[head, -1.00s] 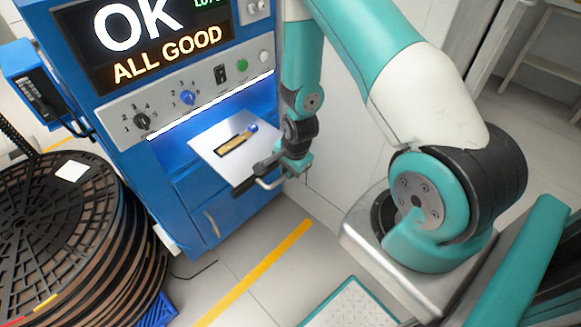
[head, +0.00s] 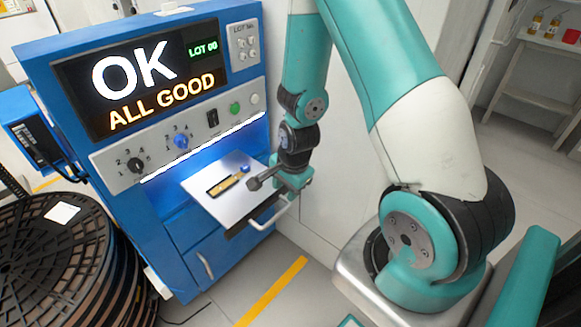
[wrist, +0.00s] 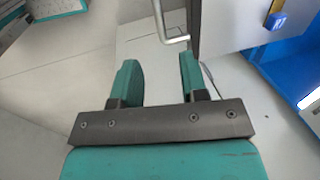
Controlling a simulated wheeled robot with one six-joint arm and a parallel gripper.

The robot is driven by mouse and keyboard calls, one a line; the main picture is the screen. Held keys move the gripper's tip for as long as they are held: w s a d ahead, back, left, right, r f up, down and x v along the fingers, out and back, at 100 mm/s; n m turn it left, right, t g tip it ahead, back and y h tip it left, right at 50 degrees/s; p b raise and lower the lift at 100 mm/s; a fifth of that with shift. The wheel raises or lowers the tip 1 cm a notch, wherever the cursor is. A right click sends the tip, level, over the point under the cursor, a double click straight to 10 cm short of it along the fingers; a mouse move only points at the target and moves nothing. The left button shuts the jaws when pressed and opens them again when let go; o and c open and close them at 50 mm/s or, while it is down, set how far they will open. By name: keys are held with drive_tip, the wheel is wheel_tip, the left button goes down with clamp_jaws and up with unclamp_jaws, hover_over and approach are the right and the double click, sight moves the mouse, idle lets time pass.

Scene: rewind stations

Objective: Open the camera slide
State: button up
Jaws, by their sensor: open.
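The camera slide (head: 222,207) is a flat silver plate sticking out of the lit slot of the blue machine. It carries a dark-framed gold strip (head: 224,185) and a small blue knob (head: 245,169), which also shows in the wrist view (wrist: 278,21). A pale bar handle (head: 284,211) is on its front edge; the wrist view shows this handle (wrist: 175,40) just beyond my fingertips. My gripper (wrist: 157,70) is open with nothing between its teal fingers. In the head view my gripper (head: 254,184) is by the plate's outer right edge, apart from the handle.
The blue machine (head: 180,245) has a screen (head: 140,75) reading OK, ALL GOOD, and a row of knobs and buttons below it. A stack of dark reels (head: 50,250) stands at the left. The floor in front, with a yellow stripe (head: 272,292), is clear.

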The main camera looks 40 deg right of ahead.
wheel_tip(320, 180, up, 7)
drive_tip(key=s, duration=0.1)
drive_tip(key=shift+s+p, duration=0.2)
drive_tip(key=shift+p, duration=0.2)
drive_tip(key=s+a+r+n+y+p, duration=0.2)
drive_tip(key=a+r+n+y+p, duration=0.15)
drive_tip(key=a+r+n, duration=0.95)
drive_tip(key=s+a+r+n+g+p, duration=0.2)
drive_tip(key=s+a+r+n+p, duration=0.1)
drive_tip(key=s+a+r+n, duration=0.4)
drive_tip(key=s+r+n, duration=0.3)
drive_tip(key=s+r, duration=0.2)
drive_tip(key=r, duration=0.2)
drive_tip(key=shift+a+r+n+p, duration=0.2)
drive_tip(key=shift+r+n+p, duration=0.1)
drive_tip(key=shift+n, duration=0.1)
drive_tip(key=shift+y, duration=0.25)
